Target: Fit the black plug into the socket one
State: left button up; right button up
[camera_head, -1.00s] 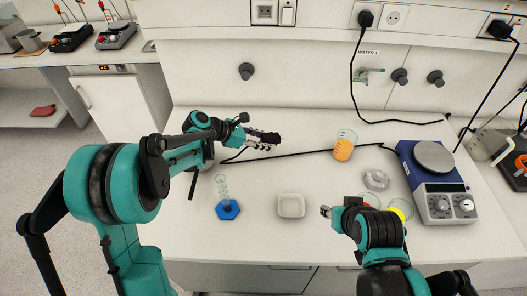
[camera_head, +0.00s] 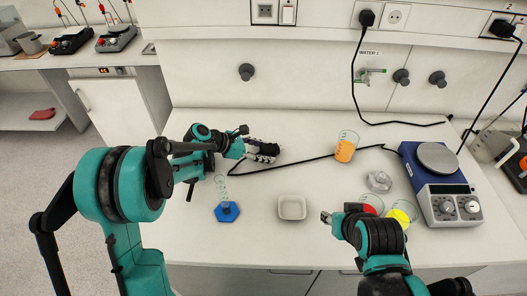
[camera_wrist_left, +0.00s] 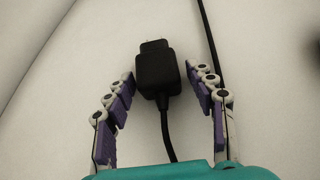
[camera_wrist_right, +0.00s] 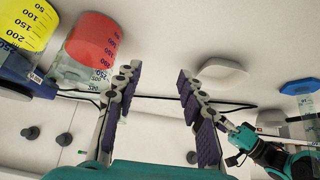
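The black plug (camera_wrist_left: 158,75) lies between the fingers of my left gripper (camera_wrist_left: 160,80) in the left wrist view, its cable running back towards the palm. A narrow gap shows on either side of the plug, so the fingers stand open around it. In the head view my left gripper (camera_head: 264,151) is low over the back left of the table, and the plug partly hides among its fingers. My right gripper (camera_wrist_right: 157,78) is open and empty. A wall socket (camera_head: 265,11) is at the top; no number one is readable on it.
A white dish (camera_head: 291,207), a blue-based cylinder (camera_head: 227,212), an orange beaker (camera_head: 345,151) and red and yellow beakers stand on the table. A blue stirrer (camera_head: 445,190) is at right. The black cable (camera_head: 310,158) crosses the table. Wall knobs stick out above.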

pick_arm(q)
jog(key=shift+a+r+p, duration=0.1)
jog(key=shift+r+p, duration=0.4)
jog(key=shift+r, duration=0.1)
pick_arm(e)
jog(key=shift+r, duration=0.5)
pick_arm(q)
jog(key=p+v, duration=0.2)
jog(key=v, duration=0.9)
jog(key=shift+s+a+r+p, duration=0.1)
jog(key=shift+s+a+p, duration=0.15)
jog(key=shift+p, duration=0.15)
pick_arm(e)
notch_tip(320, 180, up, 3)
jog(key=shift+f, duration=0.15)
pick_arm(q)
jog(key=shift+w, duration=0.1)
